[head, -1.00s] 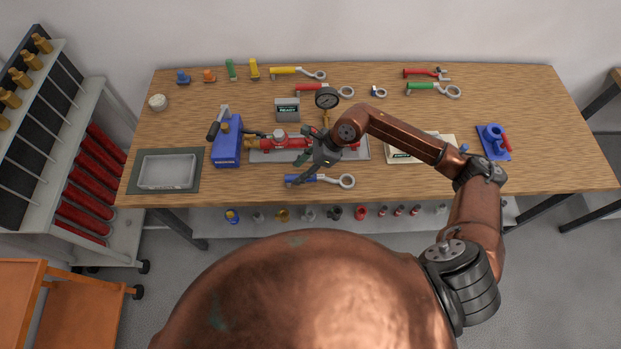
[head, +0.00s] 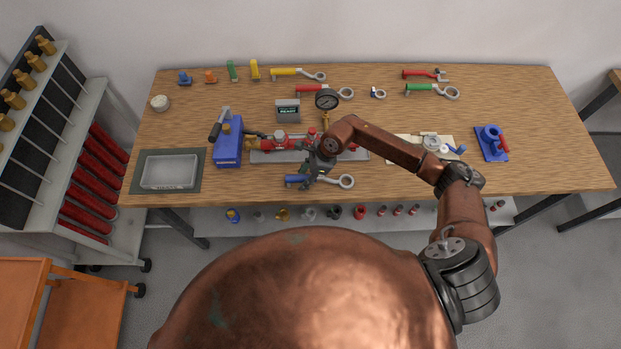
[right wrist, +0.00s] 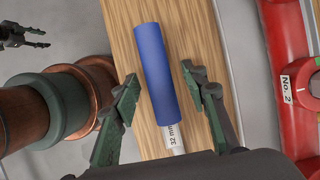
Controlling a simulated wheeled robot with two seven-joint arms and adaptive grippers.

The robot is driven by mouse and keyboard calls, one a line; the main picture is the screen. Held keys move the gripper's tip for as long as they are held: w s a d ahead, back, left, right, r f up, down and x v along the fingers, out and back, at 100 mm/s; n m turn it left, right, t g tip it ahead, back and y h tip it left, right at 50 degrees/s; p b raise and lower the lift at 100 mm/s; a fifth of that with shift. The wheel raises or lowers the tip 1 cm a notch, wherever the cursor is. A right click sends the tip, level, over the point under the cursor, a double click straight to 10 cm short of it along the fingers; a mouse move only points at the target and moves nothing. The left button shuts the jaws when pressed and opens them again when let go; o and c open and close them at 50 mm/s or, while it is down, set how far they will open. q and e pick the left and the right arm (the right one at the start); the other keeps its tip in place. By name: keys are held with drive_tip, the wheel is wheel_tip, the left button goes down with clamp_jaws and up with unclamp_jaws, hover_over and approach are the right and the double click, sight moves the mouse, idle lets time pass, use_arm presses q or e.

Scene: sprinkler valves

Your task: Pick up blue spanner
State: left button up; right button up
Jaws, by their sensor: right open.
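The blue spanner (head: 296,180) lies near the front edge of the workbench, its blue handle to the left and its silver ring end to the right. In the right wrist view its blue handle (right wrist: 155,65) runs lengthwise between my fingers, with a "32 mm" label on the shank below. My right gripper (head: 308,181) is over the spanner by the handle's right end. In the right wrist view its fingers (right wrist: 160,78) are apart, one on each side of the handle, not closed on it. My left gripper (right wrist: 24,36) shows small at the wrist view's upper left, fingers apart.
Red valve piping (head: 275,144) on a grey plate lies just behind the spanner. A blue pump box (head: 227,152) and a grey tray (head: 168,171) stand to the left. Red (head: 310,90), yellow (head: 285,72) and green (head: 420,88) spanners lie farther back.

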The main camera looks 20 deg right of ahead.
drive_tip(key=shift+c, duration=0.2)
clamp_jaws()
idle(0.6)
